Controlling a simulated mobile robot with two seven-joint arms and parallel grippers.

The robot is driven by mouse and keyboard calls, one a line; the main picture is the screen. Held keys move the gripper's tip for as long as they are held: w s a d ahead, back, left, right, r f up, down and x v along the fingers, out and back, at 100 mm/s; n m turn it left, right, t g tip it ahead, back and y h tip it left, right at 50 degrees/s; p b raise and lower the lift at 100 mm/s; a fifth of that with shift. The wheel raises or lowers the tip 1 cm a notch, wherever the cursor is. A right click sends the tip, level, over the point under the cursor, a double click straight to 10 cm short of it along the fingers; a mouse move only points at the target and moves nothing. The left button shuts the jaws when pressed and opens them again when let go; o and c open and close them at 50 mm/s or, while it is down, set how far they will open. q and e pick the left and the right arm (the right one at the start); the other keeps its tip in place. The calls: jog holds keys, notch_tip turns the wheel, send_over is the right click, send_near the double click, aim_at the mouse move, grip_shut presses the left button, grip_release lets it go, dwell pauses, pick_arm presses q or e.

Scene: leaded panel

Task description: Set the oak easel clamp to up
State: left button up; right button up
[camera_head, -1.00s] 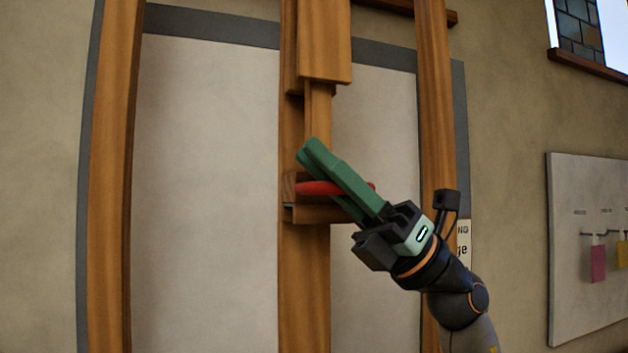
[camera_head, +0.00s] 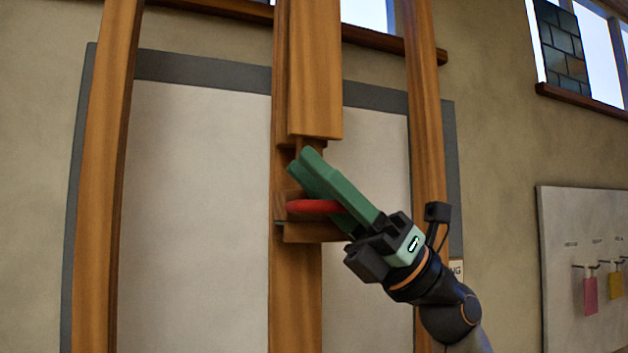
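The oak easel clamp is a wooden block (camera_head: 305,232) with a red handle (camera_head: 308,207) on the easel's centre post (camera_head: 295,300). The handle lies about level. A thicker wooden piece (camera_head: 315,85) hangs on the post a short way above the clamp. My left gripper is not in view.
Side posts of the easel stand left (camera_head: 105,180) and right (camera_head: 425,120). A pale panel with a dark border (camera_head: 195,210) stands behind. A board with coloured tags (camera_head: 570,240) hangs on the right wall. Windows are at the top.

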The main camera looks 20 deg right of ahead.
jog(key=shift+f, duration=0.1)
jog(key=shift+d+f, duration=0.1)
jog(key=shift+f, duration=0.1)
jog(key=b+v, duration=0.5)
jog(key=v, duration=0.7)
jog(key=shift+d, duration=0.1)
